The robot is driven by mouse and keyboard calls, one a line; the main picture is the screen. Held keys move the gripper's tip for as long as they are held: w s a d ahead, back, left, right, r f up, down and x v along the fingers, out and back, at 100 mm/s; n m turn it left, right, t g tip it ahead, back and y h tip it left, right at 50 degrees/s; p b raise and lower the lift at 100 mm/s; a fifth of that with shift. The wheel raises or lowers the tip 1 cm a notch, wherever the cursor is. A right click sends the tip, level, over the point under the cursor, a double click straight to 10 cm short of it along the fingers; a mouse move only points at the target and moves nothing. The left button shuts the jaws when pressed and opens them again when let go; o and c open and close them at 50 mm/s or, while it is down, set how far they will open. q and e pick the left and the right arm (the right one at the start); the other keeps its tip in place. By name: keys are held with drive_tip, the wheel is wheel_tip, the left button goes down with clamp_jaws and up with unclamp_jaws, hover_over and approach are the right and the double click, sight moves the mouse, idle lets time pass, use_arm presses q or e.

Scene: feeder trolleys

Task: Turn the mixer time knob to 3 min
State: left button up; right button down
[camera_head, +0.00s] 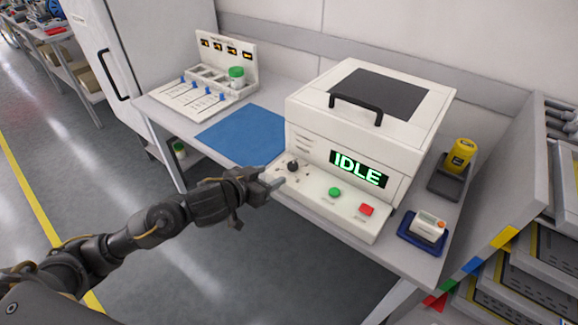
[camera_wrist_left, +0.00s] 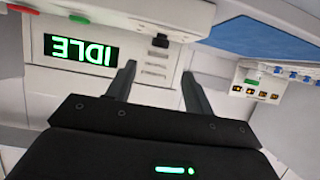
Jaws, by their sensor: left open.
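The mixer (camera_head: 320,142) is a white box with a dark window and handle on its lid and a lit panel reading IDLE (camera_head: 358,169). Its black time knob (camera_head: 293,166) sits on the sloped front panel at the left; I cannot read its setting. In the left wrist view the knob (camera_wrist_left: 160,41) shows beyond the fingers, near the top. My left gripper (camera_head: 270,182) is just in front and left of the knob, apart from it. In the left wrist view the left gripper (camera_wrist_left: 158,80) has its two fingers spread with nothing between them. My right gripper is not in view.
A green button (camera_head: 335,192) and a red button (camera_head: 366,210) are on the same panel, right of the knob. A blue mat (camera_head: 243,134) lies left of the mixer. A blue tray with a small device (camera_head: 428,228) and a yellow container (camera_head: 461,155) stand at the right.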

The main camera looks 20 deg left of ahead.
sight(291, 166)
use_arm(q)
drive_tip(key=b+x, duration=0.1)
drive_tip(key=x, duration=0.8)
drive_tip(key=shift+w+f, duration=0.15)
drive_tip(key=shift+w, duration=0.1)
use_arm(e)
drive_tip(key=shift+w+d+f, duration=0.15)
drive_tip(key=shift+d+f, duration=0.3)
